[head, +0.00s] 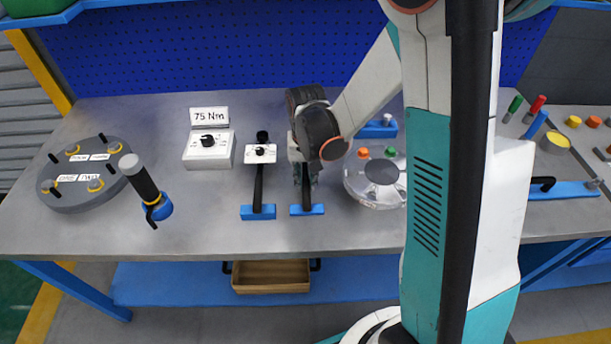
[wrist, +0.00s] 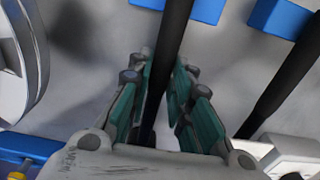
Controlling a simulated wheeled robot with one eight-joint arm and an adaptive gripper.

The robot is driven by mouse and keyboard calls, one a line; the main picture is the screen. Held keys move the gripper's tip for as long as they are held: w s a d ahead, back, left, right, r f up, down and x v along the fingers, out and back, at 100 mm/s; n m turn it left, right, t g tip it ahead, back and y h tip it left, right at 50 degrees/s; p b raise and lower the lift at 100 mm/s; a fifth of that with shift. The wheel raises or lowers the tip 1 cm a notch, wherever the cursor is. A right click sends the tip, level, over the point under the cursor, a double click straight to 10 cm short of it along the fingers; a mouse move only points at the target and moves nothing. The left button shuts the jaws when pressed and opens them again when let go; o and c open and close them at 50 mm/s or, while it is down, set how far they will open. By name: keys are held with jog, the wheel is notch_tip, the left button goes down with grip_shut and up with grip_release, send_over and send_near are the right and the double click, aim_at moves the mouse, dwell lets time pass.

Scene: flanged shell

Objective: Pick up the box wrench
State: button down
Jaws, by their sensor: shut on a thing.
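My gripper (head: 304,178) is over the bench, at a long dark-handled tool, which I take to be the box wrench (head: 306,195). The tool's lower end is at a blue block (head: 314,211), and its upper part is hidden by my gripper. In the wrist view my gripper (wrist: 160,78) has its two teal-padded fingers on either side of the black shaft (wrist: 174,40), shut on it. The shaft runs from the blue block (wrist: 208,10) at the top down between the fingers. I cannot tell whether the tool is lifted off its support.
A similar black-handled tool (head: 258,186) with a white head stands close on the left. A round silver flanged shell (head: 372,192) is close on the right. Further left are a white 75 Nm box (head: 208,152), a black-and-blue tool (head: 146,186) and a grey disc (head: 75,198).

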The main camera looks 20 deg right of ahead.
aim_at(306, 179)
notch_tip(306, 179, up, 20)
jog(key=p, duration=0.6)
jog(key=shift+f+p, duration=0.15)
jog(key=shift+p, duration=0.2)
jog(key=c, duration=2.1)
grip_release()
grip_shut()
jog(key=shift+f, duration=0.15)
